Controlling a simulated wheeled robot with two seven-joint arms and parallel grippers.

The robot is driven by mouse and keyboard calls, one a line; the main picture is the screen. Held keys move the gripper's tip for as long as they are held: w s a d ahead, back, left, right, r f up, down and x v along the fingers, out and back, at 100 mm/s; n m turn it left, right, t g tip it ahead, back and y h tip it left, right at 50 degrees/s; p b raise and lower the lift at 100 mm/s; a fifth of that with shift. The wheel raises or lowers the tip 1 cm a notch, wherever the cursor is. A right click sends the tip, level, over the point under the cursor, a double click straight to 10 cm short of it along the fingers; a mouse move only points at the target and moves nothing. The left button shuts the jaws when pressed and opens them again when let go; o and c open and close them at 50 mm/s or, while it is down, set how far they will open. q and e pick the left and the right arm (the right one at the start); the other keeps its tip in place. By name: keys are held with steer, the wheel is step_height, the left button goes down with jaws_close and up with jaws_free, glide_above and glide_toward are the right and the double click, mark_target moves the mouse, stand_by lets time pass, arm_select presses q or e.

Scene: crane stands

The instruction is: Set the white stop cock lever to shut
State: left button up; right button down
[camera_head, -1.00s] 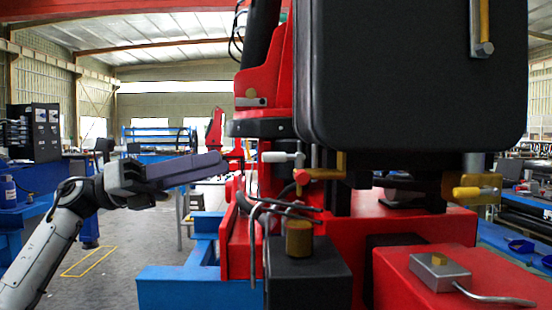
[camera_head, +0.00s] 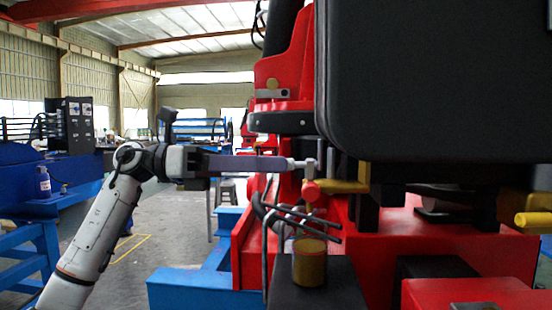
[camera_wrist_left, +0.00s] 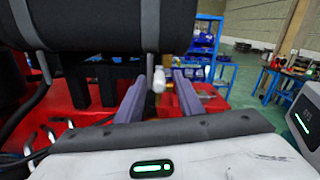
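The white stop cock lever (camera_head: 301,163) sticks out to the left from a grey upright stem, below the black tank. It also shows in the left wrist view (camera_wrist_left: 159,80), end on. My left gripper (camera_head: 284,164) reaches in level from the left, its fingertips at the lever's free end. In the left wrist view my left gripper (camera_wrist_left: 160,88) has its two purple fingers apart, with the lever's end between them in the picture. I cannot tell whether either finger touches it. My right gripper is not in view.
A red-ended lever (camera_head: 311,190) on a brass valve sits just below the white one. Bent dark rods (camera_head: 290,215) and a brass cap (camera_head: 309,262) are lower down. The black tank (camera_head: 420,85) hangs close on the right. Open floor lies behind my left arm.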

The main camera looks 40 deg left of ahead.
arm_select(q)
steer(key=shift+w+d, duration=0.2)
steer(key=shift+d, duration=0.2)
steer(key=shift+w+d, duration=0.15)
jaws_close()
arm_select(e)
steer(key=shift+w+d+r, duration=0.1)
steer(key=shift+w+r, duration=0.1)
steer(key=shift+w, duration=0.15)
